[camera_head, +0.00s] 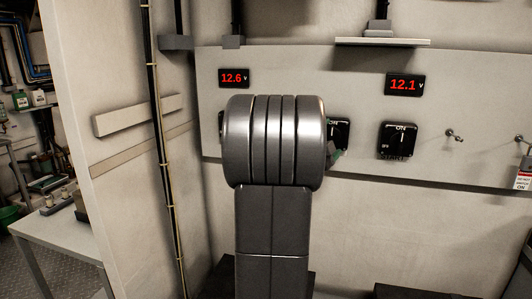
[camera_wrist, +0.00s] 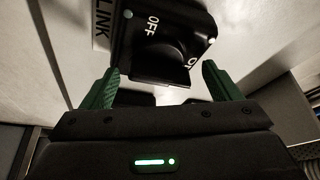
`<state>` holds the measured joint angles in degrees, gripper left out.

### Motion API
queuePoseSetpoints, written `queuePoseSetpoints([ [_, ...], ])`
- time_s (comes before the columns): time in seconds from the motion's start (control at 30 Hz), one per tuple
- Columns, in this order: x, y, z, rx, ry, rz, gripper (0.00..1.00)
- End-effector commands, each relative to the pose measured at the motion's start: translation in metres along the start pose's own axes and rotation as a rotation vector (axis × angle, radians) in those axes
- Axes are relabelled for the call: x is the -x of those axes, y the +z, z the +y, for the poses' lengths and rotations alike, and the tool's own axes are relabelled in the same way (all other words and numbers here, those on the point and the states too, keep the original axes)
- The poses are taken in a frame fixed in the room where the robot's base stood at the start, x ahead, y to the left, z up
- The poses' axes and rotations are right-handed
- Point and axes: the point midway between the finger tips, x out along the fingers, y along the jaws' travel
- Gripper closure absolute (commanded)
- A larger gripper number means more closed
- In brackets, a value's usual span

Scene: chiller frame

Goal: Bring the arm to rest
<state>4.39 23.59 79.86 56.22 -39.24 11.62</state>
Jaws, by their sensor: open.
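My gripper (camera_wrist: 160,72) is open in the wrist view, with its two green fingers spread apart and nothing held between them. A black rotary switch (camera_wrist: 152,32) marked OFF and ON lies just beyond the fingertips, and no contact with it shows. In the head view my grey arm stands upright in front of the panel and hides most of the gripper. Only a bit of green finger (camera_head: 335,155) shows at the arm's right side, by a partly hidden black switch (camera_head: 342,132).
The pale panel (camera_head: 290,60) carries a 12.6 V display (camera_head: 234,78), a 12.1 V display (camera_head: 404,85) and another black switch (camera_head: 398,141) with ON at its top. Metal studs (camera_head: 454,135) stick out at right. A shelf (camera_head: 383,42) juts out above. A vertical cable conduit (camera_head: 160,140) runs at left.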

Motion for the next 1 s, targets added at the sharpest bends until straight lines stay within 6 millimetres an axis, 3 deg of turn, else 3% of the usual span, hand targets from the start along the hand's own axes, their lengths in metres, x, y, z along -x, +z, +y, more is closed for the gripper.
queuePoseSetpoints([
  [1.0,-0.0011,-0.0027,0.0007,0.86,-0.353,-0.002,0.16],
])
